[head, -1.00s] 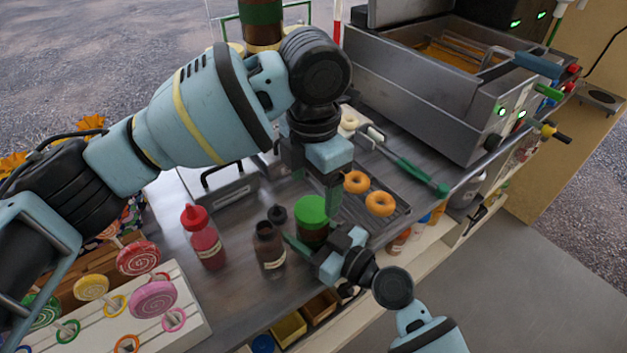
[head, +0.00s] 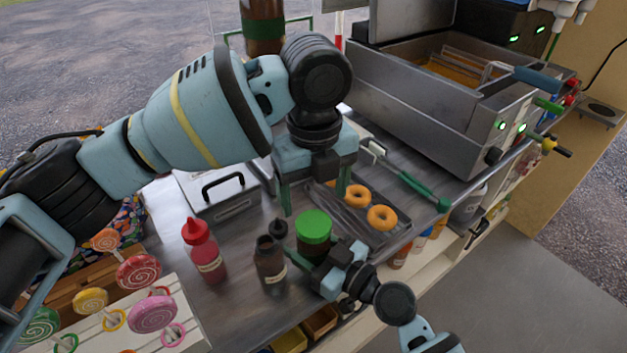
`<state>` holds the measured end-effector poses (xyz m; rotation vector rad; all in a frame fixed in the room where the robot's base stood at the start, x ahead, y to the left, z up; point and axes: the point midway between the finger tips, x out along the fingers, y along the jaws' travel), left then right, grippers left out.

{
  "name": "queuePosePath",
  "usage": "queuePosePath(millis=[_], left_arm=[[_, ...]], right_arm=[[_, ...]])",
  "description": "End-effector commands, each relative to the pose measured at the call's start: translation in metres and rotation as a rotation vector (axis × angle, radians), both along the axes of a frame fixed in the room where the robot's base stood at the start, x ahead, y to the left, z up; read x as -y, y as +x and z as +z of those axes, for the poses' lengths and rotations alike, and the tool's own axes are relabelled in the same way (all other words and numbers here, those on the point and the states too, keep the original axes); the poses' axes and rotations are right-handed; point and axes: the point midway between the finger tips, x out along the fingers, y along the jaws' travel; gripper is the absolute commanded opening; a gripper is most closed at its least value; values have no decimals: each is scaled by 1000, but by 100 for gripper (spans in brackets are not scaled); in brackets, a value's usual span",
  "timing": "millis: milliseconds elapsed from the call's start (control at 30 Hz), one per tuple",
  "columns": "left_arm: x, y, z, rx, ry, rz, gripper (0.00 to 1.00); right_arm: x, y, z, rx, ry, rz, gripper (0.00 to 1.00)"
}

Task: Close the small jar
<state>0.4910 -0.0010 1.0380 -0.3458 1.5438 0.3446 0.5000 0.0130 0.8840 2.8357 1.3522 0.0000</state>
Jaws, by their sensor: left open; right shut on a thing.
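The small jar (head: 312,247) is dark brown and stands upright on the metal counter. Its green lid (head: 314,224) sits on top and looks level; how tightly it is on cannot be seen. My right gripper (head: 315,257) is shut on the jar's body from the front, low down. My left gripper (head: 314,192) is open and empty above and behind the lid, its fingers spread wide and pointing down, apart from the lid.
A brown bottle (head: 270,268) with an open neck stands left of the jar, with a black cap (head: 278,229) behind it. A red squeeze bottle (head: 206,257) stands farther left. A tray (head: 398,232) with ring doughnuts (head: 381,217) lies right. A fryer (head: 425,120) stands behind.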

Motion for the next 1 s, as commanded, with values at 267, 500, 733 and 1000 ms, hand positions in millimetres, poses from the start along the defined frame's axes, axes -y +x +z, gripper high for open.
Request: queuePosePath(millis=[267,500,733,1000], left_arm=[[-1,0,5,1,0,449,75],[-1,0,9,1,0,840,75],[-1,0,13,1,1,1213,75],[-1,0,16,0,0,1590,75]], right_arm=[[0,0,0,-1,-1,0,0],[0,0,0,-1,-1,0,0],[0,0,0,-1,-1,0,0],[0,0,0,-1,-1,0,0]])
